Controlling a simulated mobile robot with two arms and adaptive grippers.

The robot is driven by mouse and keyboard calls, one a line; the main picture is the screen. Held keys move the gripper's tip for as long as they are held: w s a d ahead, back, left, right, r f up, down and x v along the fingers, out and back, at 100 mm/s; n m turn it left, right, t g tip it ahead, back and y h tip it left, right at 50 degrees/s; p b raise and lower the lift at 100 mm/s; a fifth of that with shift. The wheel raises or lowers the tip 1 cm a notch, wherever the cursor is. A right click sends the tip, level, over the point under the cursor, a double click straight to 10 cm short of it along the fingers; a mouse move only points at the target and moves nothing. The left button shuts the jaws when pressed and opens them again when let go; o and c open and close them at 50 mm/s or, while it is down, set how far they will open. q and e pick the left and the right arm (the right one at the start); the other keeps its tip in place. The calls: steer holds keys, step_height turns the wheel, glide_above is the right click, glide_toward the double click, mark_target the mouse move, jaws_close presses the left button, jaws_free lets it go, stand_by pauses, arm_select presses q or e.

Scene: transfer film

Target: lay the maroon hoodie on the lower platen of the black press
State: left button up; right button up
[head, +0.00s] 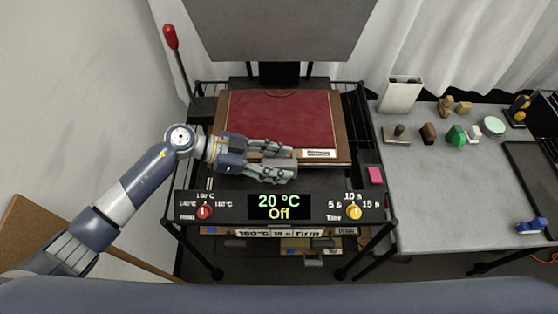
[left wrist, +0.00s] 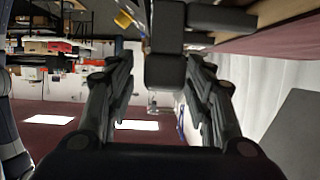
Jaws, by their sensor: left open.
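The maroon hoodie (head: 280,117) lies flat and folded as a rectangle on a brown wooden board or tray (head: 343,140) in the black press (head: 200,185). The lower platen cannot be made out beneath it. The press's grey upper part (head: 280,28) is raised above and behind. My left gripper (head: 290,163) is open and empty over the front edge of the board, pointing right. In the left wrist view, its two fingers (left wrist: 160,95) stand apart with nothing between them. My right gripper is not in view.
A lever with a red knob (head: 170,36) stands at the press's left. The front panel (head: 268,207) reads 20 °C, Off. A pink block (head: 375,175) sits at the right edge. A grey table (head: 430,200) at right holds several small objects; its front middle is clear.

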arm_select(q)
steer(key=v, duration=1.2)
